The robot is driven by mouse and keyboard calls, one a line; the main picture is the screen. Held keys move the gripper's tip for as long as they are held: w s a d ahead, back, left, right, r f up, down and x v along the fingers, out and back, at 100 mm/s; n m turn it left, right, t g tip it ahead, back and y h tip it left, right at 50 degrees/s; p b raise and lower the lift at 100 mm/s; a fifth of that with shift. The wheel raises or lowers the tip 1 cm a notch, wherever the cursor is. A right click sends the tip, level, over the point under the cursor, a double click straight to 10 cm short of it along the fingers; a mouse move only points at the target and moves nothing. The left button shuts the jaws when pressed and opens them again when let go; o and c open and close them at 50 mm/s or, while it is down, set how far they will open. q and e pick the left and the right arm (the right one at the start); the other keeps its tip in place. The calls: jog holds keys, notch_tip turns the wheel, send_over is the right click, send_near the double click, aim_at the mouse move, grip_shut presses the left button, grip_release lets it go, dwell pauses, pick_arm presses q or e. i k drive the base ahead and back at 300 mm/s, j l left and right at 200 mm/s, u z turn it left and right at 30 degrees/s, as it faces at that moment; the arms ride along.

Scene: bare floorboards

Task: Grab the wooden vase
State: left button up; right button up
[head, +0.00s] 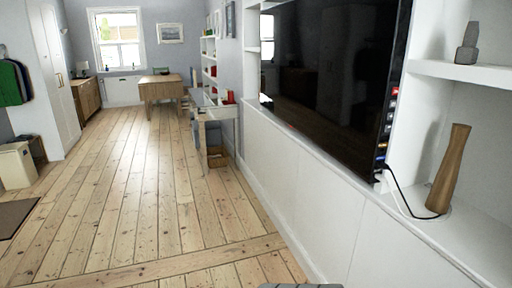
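The wooden vase (448,172) is tall, brown and narrow-waisted. It stands upright, leaning slightly to the right, on the white ledge at the right of the head view, under an upper shelf. A black cable lies beside its base. Neither of my grippers can be made out in the head view. Only a small grey piece shows at the bottom edge, and I cannot tell what it is.
A large black TV (330,75) hangs left of the vase. A grey vase (467,45) stands on the white upper shelf (450,72). A low white cabinet front (290,190) runs along the right. The floorboards (140,190) are clear toward a wooden table (161,88).

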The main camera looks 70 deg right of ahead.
aim_at(440, 196)
jog(key=z, duration=3.7)
